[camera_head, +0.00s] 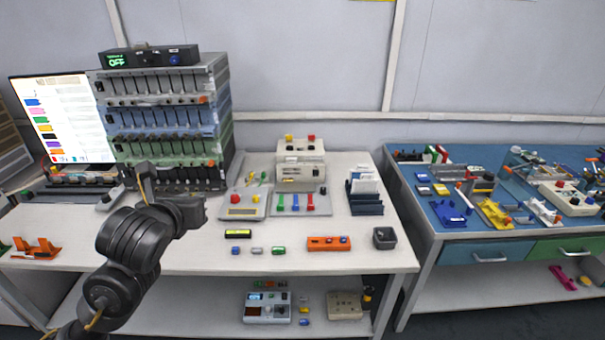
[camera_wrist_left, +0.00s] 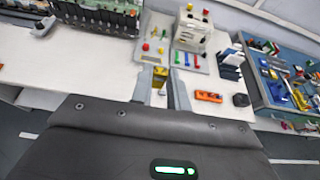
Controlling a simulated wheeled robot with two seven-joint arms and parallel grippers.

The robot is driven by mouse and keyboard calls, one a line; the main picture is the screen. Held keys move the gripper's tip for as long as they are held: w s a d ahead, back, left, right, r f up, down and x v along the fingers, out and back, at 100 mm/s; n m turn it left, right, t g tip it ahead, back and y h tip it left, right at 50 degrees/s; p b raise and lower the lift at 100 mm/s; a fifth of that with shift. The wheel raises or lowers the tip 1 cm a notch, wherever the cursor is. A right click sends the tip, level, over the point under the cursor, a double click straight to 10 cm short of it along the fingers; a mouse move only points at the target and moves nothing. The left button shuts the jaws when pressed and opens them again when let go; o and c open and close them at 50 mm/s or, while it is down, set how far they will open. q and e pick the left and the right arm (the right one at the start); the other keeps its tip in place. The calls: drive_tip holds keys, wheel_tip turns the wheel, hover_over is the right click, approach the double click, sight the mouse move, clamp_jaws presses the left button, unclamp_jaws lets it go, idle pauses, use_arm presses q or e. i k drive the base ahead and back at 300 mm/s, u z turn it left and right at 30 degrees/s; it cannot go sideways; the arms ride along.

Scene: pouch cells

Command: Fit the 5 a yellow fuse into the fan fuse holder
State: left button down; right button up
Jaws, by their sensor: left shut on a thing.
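My left gripper (camera_head: 148,180) is raised over the left part of the white bench, in front of the rack, in the head view. In the left wrist view, its two fingers (camera_wrist_left: 160,75) are closed on a small yellow piece (camera_wrist_left: 161,71), which looks like the yellow fuse. The fingers hide part of it, and its label cannot be read. I cannot tell which fixture is the fan fuse holder. A grey panel with a red button (camera_head: 243,204) and a panel with coloured levers (camera_head: 300,203) stand at the bench's middle. My right gripper is not in view.
Small blue (camera_head: 236,251), grey (camera_head: 257,251) and green (camera_head: 278,251) pieces lie near the front edge. An orange block (camera_head: 328,243) and a dark bin (camera_head: 385,238) are to their right. The tall rack (camera_head: 170,110) stands behind. A cluttered blue table (camera_head: 480,253) is at right.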

sight(290, 149)
drive_tip(key=z, duration=0.55)
drive_tip(key=i, duration=1.4)
drive_tip(key=z, duration=0.4)
